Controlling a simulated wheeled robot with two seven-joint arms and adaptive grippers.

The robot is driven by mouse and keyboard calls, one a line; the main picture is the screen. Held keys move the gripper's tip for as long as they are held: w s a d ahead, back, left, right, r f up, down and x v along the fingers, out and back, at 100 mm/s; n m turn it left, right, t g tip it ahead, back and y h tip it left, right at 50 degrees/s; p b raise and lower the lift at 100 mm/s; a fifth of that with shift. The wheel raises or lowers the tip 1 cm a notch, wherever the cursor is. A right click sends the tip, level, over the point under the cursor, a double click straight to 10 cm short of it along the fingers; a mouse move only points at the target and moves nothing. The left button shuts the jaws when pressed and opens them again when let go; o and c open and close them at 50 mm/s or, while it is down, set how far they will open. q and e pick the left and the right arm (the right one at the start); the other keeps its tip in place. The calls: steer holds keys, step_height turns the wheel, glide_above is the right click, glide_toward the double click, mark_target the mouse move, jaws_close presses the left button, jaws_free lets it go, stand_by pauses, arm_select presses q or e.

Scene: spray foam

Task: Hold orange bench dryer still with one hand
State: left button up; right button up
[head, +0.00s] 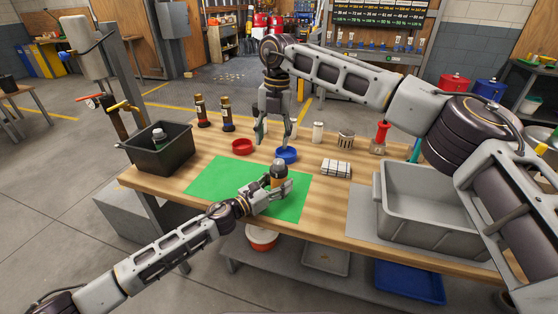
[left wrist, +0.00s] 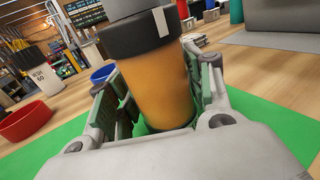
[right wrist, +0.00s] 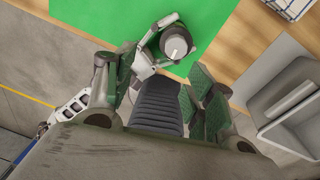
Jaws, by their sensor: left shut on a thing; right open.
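The orange bench dryer (head: 278,176) is a short orange cylinder with a black collar and grey top. It stands upright on the green mat (head: 222,184). My left gripper (head: 279,187) is shut around its body from the side, with green-padded fingers on both sides in the left wrist view (left wrist: 158,95). The right wrist view shows the dryer's grey top (right wrist: 177,43) from above, beside my left gripper's fingers. My right gripper (head: 275,138) is open and empty above the table; its spread fingers also show in the right wrist view (right wrist: 160,95).
A red bowl (head: 242,147) and a blue bowl (head: 287,155) stand behind the mat. A black bin (head: 158,160) with a bottle inside is at left. A grey tub (head: 428,222) fills the right. A white block stack (head: 336,168) lies between. The mat's left part is clear.

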mark_target(279, 161)
steer(key=shift+w+d+r+n+t+h, duration=0.1)
steer(key=shift+d+r+n, duration=0.35)
steer(key=shift+n, duration=4.5)
steer(key=shift+w+d+r+n+t+h, duration=0.15)
steer(key=shift+r+n, duration=0.45)
steer(key=shift+n, duration=4.3)
steer(key=shift+d+r+n+t+h, duration=0.1)
steer(key=shift+d+r+n, duration=0.35)
steer(key=shift+n, duration=4.5)
steer(key=shift+a+r, duration=0.1)
steer(key=shift+f, duration=0.2)
steer(key=shift+w+a+f, duration=0.1)
steer(key=shift+f, duration=5.7)
